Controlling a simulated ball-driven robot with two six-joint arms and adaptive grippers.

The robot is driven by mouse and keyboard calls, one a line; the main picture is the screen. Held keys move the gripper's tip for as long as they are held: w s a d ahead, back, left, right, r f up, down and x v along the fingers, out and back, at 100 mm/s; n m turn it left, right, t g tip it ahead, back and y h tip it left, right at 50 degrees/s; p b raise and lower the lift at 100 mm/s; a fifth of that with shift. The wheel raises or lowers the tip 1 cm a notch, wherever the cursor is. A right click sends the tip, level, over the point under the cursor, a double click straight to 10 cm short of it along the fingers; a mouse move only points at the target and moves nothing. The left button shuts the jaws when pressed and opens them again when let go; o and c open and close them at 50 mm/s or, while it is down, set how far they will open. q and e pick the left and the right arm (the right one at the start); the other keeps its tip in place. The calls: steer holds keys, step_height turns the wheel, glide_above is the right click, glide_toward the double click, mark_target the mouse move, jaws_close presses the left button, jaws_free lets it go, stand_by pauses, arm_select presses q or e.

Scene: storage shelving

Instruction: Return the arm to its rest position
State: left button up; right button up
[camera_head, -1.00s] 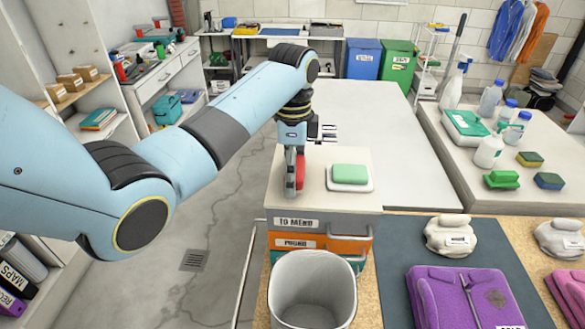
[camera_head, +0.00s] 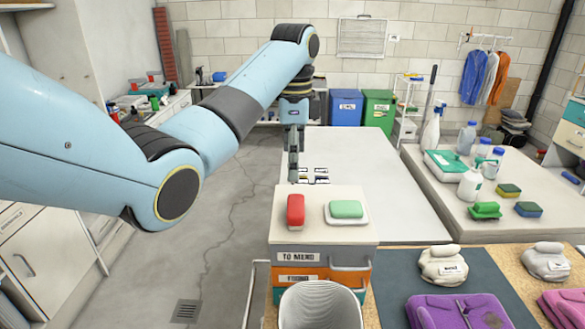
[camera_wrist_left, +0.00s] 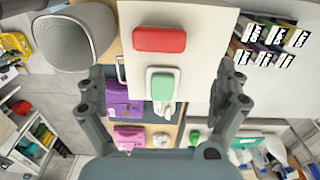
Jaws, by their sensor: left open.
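My left arm comes in from the left, and its gripper (camera_head: 293,176) hangs fingers down, above and behind the drawer box (camera_head: 325,237). It is open and empty; its spread fingers show in the left wrist view (camera_wrist_left: 163,82). A red block (camera_head: 296,211) rests on the box top, apart from the fingers. It also shows in the left wrist view (camera_wrist_left: 159,40). A green soap bar (camera_head: 346,209) lies on a white dish (camera_head: 347,221) to the right of the red block. My right gripper is not in view.
A grey bin (camera_head: 320,303) stands in front of the box. Purple folded clothing (camera_head: 457,312) and a wrapped bundle (camera_head: 443,264) lie to its right. A white table (camera_head: 365,180) behind is mostly bare. Bottles and sponges fill the right table (camera_head: 470,230). Floor at left is clear.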

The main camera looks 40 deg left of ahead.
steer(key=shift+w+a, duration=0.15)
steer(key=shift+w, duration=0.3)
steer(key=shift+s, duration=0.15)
